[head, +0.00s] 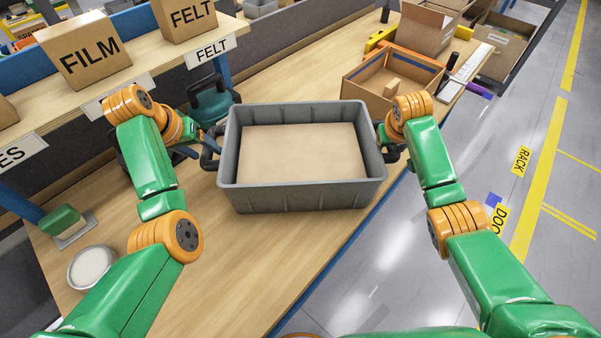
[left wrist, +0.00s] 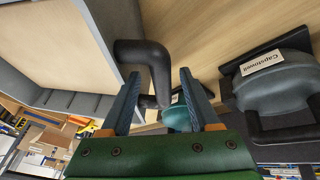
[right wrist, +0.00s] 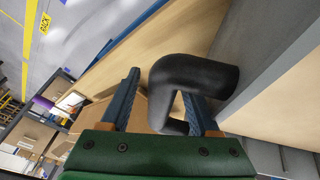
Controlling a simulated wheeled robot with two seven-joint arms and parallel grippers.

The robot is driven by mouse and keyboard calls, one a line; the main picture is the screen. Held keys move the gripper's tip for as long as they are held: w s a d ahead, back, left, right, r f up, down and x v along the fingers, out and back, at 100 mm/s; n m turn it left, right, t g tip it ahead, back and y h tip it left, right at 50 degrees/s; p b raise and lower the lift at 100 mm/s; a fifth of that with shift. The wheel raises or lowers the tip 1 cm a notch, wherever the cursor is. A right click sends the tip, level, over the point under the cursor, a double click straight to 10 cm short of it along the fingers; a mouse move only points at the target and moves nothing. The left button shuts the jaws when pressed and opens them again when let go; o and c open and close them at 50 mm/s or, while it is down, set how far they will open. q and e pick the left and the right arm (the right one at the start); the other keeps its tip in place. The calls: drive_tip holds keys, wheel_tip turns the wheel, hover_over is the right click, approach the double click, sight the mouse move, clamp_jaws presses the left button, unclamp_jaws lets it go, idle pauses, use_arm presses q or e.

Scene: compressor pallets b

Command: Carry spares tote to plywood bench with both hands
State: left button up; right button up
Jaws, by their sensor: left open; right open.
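The grey spares tote (head: 300,199) stands on the wooden bench top (head: 225,270), with a flat tan surface inside it. A black handle sticks out at each end. My left gripper (head: 207,136) is open at the tote's left handle (head: 209,151); in the left wrist view the handle (left wrist: 150,62) hangs between its blue fingers. My right gripper (head: 386,138) is open at the right handle (head: 392,152); in the right wrist view the handle (right wrist: 190,72) lies between the fingers and partly covers one. Neither gripper is closed on its handle.
Open cardboard boxes (head: 365,97) stand beyond the tote. Dark green-grey machines (head: 210,103) stand behind my left gripper. A shelf with FILM (head: 85,52) and FELT boxes (head: 190,18) runs along the left. A round white dish (head: 90,267) sits front left. Open floor (head: 400,260) lies right.

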sight(392, 149)
use_arm(q)
drive_tip(key=v, duration=0.4)
drive_tip(key=shift+a+r, duration=0.1)
drive_tip(key=shift+r, duration=0.3)
use_arm(e)
drive_tip(key=shift+s+r, duration=0.1)
use_arm(q)
drive_tip(key=shift+s+r, duration=0.15)
drive_tip(key=shift+s, duration=0.1)
drive_tip(key=shift+v, duration=1.2)
use_arm(e)
drive_tip(key=v, duration=0.7)
drive_tip(key=shift+s+r, duration=0.1)
drive_tip(key=shift+r, duration=0.05)
use_arm(q)
drive_tip(key=shift+s, duration=0.1)
